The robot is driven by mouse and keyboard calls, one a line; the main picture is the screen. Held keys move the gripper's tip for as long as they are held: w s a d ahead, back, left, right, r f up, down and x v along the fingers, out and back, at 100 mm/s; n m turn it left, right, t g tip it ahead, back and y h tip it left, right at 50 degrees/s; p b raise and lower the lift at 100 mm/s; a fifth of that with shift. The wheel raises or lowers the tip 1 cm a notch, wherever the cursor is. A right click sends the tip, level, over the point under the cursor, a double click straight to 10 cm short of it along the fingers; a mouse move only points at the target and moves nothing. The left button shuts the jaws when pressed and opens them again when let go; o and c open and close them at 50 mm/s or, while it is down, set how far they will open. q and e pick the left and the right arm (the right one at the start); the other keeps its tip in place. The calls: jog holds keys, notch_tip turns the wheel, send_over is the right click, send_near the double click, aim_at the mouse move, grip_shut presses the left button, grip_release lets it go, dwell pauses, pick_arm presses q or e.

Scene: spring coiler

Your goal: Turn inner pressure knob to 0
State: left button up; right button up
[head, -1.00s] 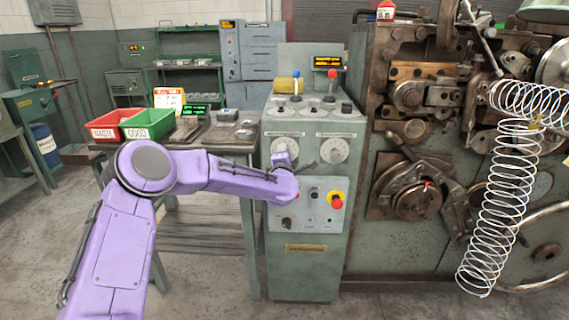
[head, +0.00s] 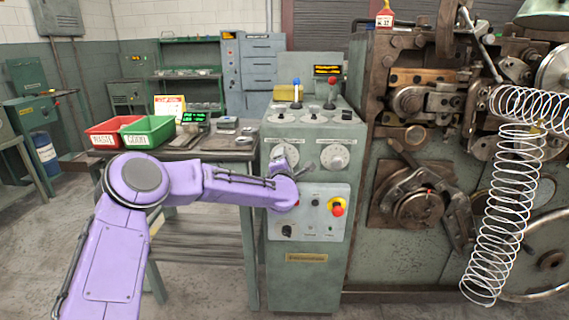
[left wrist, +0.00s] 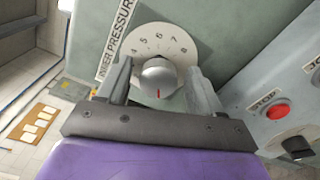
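The inner pressure knob (left wrist: 158,77) is a round grey knob with a red mark, on a white numbered dial (left wrist: 176,40) labelled INNER PRESSURE. In the left wrist view the red mark points toward the bottom of the picture; the numbers 4 to 8 show and the lower dial is hidden. My left gripper (left wrist: 160,84) is open, with one finger on each side of the knob. The left finger looks close to the knob and a gap shows at the right one. In the head view my left gripper (head: 282,166) covers part of the left dial (head: 290,152). My right gripper is not in view.
A second dial (head: 335,156) sits just right on the console. Below are a red stop button (head: 337,210) and a dark switch (head: 287,231). Levers (head: 296,88) stand on top. The coiler machine (head: 425,200) and a wire spring (head: 503,190) are at the right.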

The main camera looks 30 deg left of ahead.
pick_arm(q)
jog(key=v, duration=1)
jog(key=shift+s+b, duration=0.2)
jog(key=shift+b, duration=0.15)
jog(key=shift+d, duration=0.1)
